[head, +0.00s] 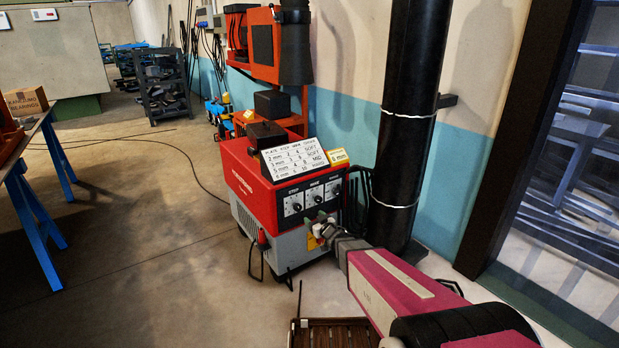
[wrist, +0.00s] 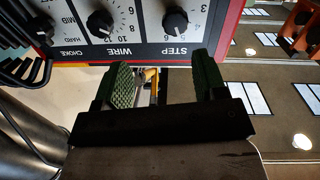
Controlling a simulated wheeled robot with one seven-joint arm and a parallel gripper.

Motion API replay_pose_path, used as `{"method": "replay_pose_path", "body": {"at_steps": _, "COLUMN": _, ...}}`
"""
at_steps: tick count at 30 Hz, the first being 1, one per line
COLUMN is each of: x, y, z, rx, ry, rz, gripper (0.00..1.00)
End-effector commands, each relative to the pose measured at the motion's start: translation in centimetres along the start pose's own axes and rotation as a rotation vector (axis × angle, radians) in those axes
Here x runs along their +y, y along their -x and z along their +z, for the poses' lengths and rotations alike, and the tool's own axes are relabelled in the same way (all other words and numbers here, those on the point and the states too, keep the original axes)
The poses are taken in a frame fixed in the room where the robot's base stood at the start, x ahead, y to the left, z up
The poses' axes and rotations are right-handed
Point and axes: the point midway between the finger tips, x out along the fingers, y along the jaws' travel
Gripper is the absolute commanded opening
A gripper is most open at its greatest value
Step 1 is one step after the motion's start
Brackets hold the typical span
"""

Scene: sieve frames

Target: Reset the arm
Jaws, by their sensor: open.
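My arm reaches from the lower right in the head view to the front of a red and grey welding machine (head: 255,201). My gripper (head: 318,224) is just below the machine's dial panel (head: 312,197). In the wrist view my gripper (wrist: 163,80) is open, with two green ridged fingers apart. No held object shows between them; a small yellow-orange thing appears behind the gap. The panel appears upside down there, with the STEP knob (wrist: 175,20), WIRE knob (wrist: 100,22) and CHOKE knob (wrist: 45,32) beyond the fingers. I cannot tell whether a finger touches the panel.
A settings chart (head: 293,159) and a yellow "6 mm" card (head: 338,157) stand on the machine. A black column (head: 405,120) rises close right of it. A slatted wooden crate (head: 336,333) lies below my arm. Floor at left is open, up to a blue-legged table (head: 33,215).

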Motion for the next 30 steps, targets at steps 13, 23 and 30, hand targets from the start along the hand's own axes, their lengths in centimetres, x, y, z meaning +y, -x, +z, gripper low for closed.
{"method": "replay_pose_path", "body": {"at_steps": 13, "x": 8.0, "y": 9.1, "z": 0.9, "rx": -0.537, "ry": -0.098, "rz": 0.414, "gripper": 0.65}}
{"method": "replay_pose_path", "body": {"at_steps": 23, "x": 7.0, "y": 20.5, "z": 1.5, "rx": -1.07, "ry": -0.299, "rz": 0.489, "gripper": 0.65}}
{"method": "replay_pose_path", "body": {"at_steps": 30, "x": 3.2, "y": 27.6, "z": 0.0, "rx": -1.39, "ry": -0.452, "rz": 0.382, "gripper": 0.65}}
